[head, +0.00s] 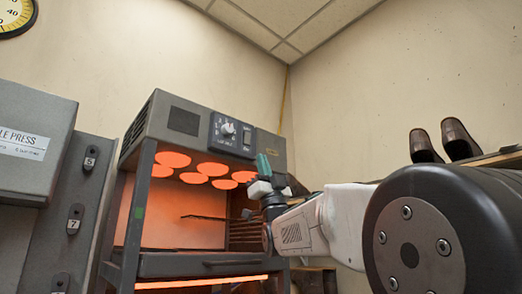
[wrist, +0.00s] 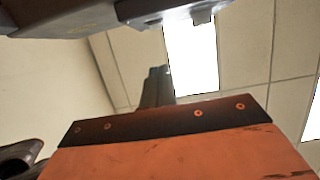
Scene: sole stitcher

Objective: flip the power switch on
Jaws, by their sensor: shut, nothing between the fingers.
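A grey heating cabinet (head: 178,118) stands left of centre in the head view. Its front panel carries a round pale dial (head: 228,128). Right of the dial is a small rectangular piece (head: 247,138); I cannot tell whether this is the power switch or how it is set. My gripper (head: 264,164) is shut and empty, its teal fingers pointing up. In the picture it is just below and right of that piece; the gap in depth is unclear. In the wrist view, dark upright parts (wrist: 156,87) stand against the ceiling, and no switch can be made out.
Orange discs (head: 212,169) glow inside the cabinet. A grey press (head: 30,140) with numbered tags stands at the left. Dark shoes (head: 457,140) rest on a shelf at the right. A yellow clock (head: 17,14) hangs at the upper left. The air above my gripper looks clear.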

